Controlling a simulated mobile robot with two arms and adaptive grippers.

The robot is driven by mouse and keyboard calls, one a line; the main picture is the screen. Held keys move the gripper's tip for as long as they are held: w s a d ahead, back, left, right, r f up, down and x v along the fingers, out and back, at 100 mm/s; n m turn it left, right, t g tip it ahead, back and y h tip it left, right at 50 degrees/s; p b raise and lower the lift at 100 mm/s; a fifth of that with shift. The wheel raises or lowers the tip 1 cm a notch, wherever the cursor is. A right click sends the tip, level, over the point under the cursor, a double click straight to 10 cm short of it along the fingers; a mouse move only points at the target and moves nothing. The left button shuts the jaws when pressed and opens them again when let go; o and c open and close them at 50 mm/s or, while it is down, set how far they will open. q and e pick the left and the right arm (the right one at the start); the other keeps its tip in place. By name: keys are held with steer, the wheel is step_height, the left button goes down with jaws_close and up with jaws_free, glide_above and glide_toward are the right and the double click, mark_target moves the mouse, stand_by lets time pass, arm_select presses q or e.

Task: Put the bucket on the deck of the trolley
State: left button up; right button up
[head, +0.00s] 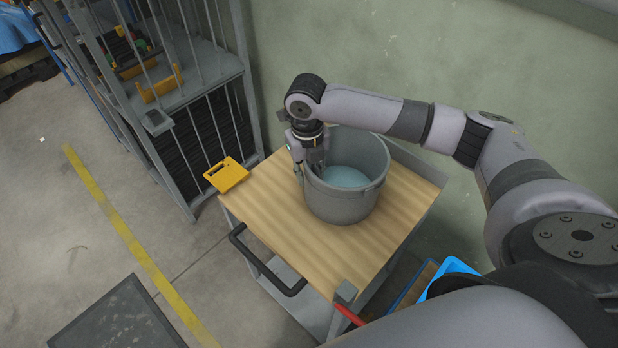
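The grey bucket (345,204) stands upright on the light wooden deck (262,222) of the trolley, towards its back. A pale blue-green surface shows inside the bucket. My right gripper (309,172) points down at the bucket's left rim, with one finger outside the wall and one inside. The fingers look spread apart with the rim between them; the inner fingertip is partly in shadow. The bucket's base appears to rest on the deck. My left gripper is not in view.
A yellow case (227,174) lies at the deck's left corner. The trolley has a black handle (262,262) in front. A grey barred cage (185,110) stands to the left, and a green wall (400,60) is behind. A blue object (455,268) is low at the right.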

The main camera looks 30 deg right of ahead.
step_height(320, 180, up, 10)
steer(key=b, duration=0.1)
steer(key=shift+a, duration=0.15)
stand_by(0.5)
